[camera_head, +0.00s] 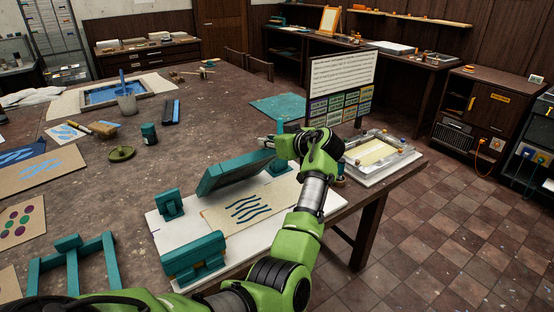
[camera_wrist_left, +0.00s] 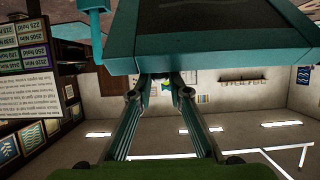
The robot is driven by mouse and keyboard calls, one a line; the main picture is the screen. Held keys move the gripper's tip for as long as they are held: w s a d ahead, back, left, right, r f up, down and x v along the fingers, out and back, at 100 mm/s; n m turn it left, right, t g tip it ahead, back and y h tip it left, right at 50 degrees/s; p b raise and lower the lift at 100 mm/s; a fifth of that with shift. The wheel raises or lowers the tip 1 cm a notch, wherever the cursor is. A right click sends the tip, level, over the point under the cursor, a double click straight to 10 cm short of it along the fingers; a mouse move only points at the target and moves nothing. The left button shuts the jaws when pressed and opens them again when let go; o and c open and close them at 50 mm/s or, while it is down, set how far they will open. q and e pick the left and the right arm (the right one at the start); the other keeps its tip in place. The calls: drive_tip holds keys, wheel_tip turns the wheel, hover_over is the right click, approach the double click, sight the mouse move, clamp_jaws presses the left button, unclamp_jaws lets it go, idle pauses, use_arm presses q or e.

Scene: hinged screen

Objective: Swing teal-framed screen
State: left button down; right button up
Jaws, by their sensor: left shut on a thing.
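The teal-framed screen (camera_head: 228,174) stands tilted up above a white base board (camera_head: 168,233) in the head view. Its far right edge is raised. My left gripper (camera_head: 268,143) is at that raised edge and is shut on the frame. In the left wrist view the two fingers (camera_wrist_left: 160,80) meet the frame's teal edge (camera_wrist_left: 215,58), with the dark mesh behind it. A sheet with dark blue wavy lines (camera_head: 247,207) lies on the board below the screen. My wrist partly hides the contact. My right gripper is out of view.
A teal clamp block (camera_head: 194,258) sits at the board's front, and a smaller teal block (camera_head: 170,204) at its left. A printed sign board (camera_head: 342,85) and a pale tray (camera_head: 380,156) stand to the right, near the table edge. A green jar (camera_head: 149,133) stands farther left.

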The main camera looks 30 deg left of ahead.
use_arm(q)
drive_tip(key=shift+w+a+r, duration=0.2)
drive_tip(key=shift+a+r, duration=0.3)
drive_tip(key=shift+a, duration=0.15)
drive_tip(key=shift+w+a+r, duration=0.1)
drive_tip(key=shift+r, duration=0.1)
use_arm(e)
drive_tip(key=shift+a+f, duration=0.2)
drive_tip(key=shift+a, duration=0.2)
use_arm(q)
drive_tip(key=c, duration=1.9)
unclamp_jaws()
drive_tip(key=shift+f, duration=0.15)
